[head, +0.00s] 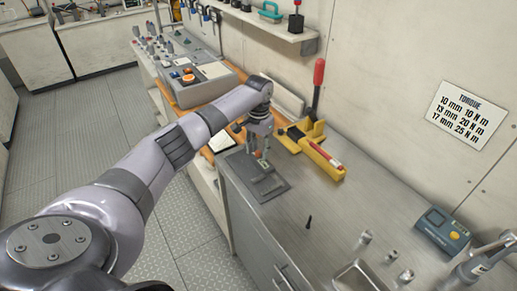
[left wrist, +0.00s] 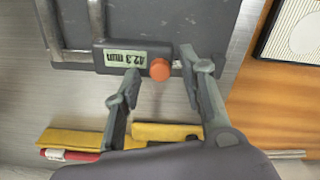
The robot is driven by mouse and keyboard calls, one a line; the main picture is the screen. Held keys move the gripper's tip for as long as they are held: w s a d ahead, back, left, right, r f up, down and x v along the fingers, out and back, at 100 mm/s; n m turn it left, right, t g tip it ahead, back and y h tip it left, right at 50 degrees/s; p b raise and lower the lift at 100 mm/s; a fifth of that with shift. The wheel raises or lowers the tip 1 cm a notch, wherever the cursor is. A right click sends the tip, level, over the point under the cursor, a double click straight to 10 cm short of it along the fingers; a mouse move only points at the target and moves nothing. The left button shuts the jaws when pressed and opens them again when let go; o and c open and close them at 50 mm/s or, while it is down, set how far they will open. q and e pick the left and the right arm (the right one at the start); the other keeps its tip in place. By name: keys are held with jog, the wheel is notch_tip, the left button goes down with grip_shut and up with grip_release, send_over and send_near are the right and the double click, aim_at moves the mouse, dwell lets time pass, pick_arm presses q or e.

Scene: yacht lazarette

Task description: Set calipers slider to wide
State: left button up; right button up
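The calipers lie on a dark grey plate (head: 280,188) on the metal bench. In the left wrist view, the plate (left wrist: 170,15) carries the calipers' slider (left wrist: 95,57), whose display reads about 42.3 mm upside down. An orange knob (left wrist: 160,69) sits at the slider's end. My left gripper (left wrist: 162,68) is open, with one finger on each side of the knob and visible gaps. In the head view, my left gripper (head: 257,152) points down over the plate and partly hides the calipers. My right gripper (head: 475,268) seems to show at the lower right edge; its opening is unclear.
A yellow tool holder (head: 323,160) with a red-handled tool stands just behind the plate. A grey box with an orange knob (head: 188,78) stands at the left. Several small metal parts and a torque tester (head: 440,230) are at the right. The bench between is mostly clear.

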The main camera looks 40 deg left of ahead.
pick_arm(q)
notch_tip(320, 180, up, 12)
dwell(0.4)
jog(key=shift+f, duration=0.1)
dwell(0.3)
